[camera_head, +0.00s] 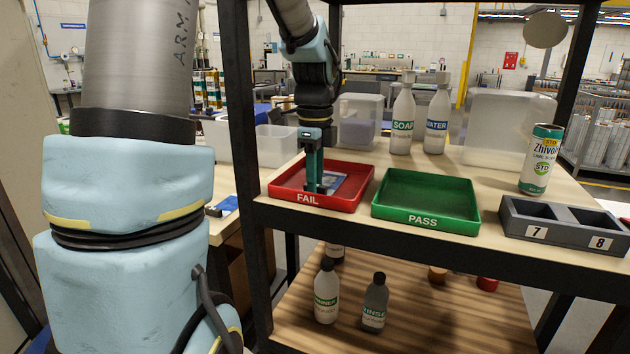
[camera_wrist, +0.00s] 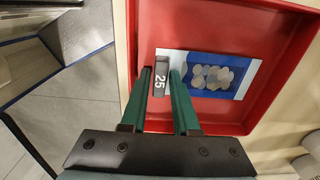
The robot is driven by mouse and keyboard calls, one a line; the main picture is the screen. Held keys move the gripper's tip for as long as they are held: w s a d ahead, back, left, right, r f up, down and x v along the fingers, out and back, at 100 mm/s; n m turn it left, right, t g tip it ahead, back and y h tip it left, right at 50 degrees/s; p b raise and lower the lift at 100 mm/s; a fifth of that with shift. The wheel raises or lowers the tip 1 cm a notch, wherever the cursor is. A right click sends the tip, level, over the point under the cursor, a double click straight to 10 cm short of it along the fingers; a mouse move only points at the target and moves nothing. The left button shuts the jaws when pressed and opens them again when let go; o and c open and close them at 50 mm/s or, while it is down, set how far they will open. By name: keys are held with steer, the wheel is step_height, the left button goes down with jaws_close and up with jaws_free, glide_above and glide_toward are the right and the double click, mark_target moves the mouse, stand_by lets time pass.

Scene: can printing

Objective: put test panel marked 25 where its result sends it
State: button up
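The test panel (camera_wrist: 210,77) is a pale and blue sheet with grey round marks and a dark grey tab marked 25. It lies at the bottom of the red FAIL tray (camera_head: 282,193), where it also shows in the head view (camera_head: 335,184). My gripper (camera_wrist: 161,75) reaches down into this tray, its green fingers flanking the tab closely on both sides. The fingers look shut on the tab. The gripper also shows in the head view (camera_head: 315,188). The green PASS tray (camera_head: 425,194) stands just right of the red one and is empty.
A grey holder with slots 7 and 8 (camera_head: 565,229) and a Zhivo can (camera_head: 541,160) are at the right. SOAP (camera_head: 402,124) and WATER (camera_head: 437,124) bottles and clear bins (camera_head: 358,121) stand behind the trays. A black post (camera_head: 243,130) rises left of the red tray.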

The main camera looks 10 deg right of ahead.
steer(key=shift+o, duration=1.3)
steer(key=shift+r, duration=0.1)
step_height(320, 180, up, 8)
steer(key=shift+f+b, duration=0.2)
steer(key=shift+b, duration=0.35)
